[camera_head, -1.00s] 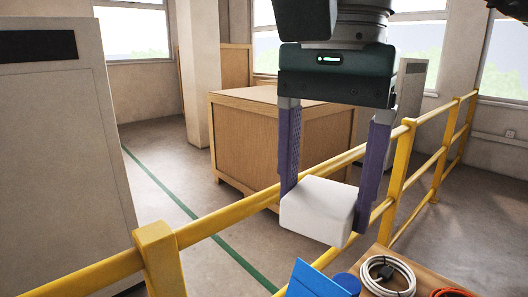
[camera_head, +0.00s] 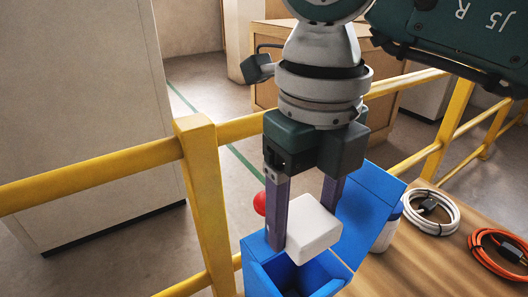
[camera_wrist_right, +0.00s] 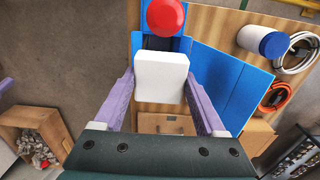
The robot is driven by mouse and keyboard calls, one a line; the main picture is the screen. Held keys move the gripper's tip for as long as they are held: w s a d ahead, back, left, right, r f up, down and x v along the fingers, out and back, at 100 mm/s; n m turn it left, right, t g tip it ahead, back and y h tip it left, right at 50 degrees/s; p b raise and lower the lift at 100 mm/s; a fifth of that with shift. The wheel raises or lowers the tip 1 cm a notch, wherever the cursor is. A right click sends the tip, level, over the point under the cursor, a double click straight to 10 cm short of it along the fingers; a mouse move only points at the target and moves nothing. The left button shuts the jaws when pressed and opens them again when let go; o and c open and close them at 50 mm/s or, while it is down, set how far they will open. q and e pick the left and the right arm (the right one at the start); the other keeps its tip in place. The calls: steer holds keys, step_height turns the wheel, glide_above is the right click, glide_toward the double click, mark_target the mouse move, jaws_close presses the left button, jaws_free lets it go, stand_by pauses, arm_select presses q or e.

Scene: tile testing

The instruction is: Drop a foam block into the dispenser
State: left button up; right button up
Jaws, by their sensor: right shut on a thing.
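My right gripper (camera_head: 307,222) is shut on a white foam block (camera_head: 312,228), its two purple fingers on opposite sides of it. The block is held over the blue dispenser (camera_head: 340,284), whose open top shows below it in the head view. In the right wrist view the block (camera_wrist_right: 161,77) sits between the fingers, hiding part of the dispenser. A red ball-shaped knob (camera_wrist_right: 166,17) shows beyond it; the head view shows it partly behind a finger. A blue panel like an open lid (camera_head: 372,208) stands beside the opening. My left gripper is not in view.
The wooden bench (camera_head: 400,275) carries a white cable coil (camera_head: 432,212), an orange coil (camera_head: 492,262) and a blue-lidded white jar (camera_wrist_right: 262,42). A yellow railing (camera_head: 208,190) runs behind. A box of stones (camera_wrist_right: 35,135) stands lower left in the wrist view.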

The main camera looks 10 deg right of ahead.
mark_target(305, 217)
step_height(305, 217, down, 6)
steer(key=b, duration=0.4)
steer(key=shift+r, duration=0.1)
steer(key=o, duration=1.2)
steer(key=shift+o, duration=0.2)
steer(key=shift+r, duration=0.1)
step_height(305, 217, up, 10)
steer(key=shift+f, duration=0.1)
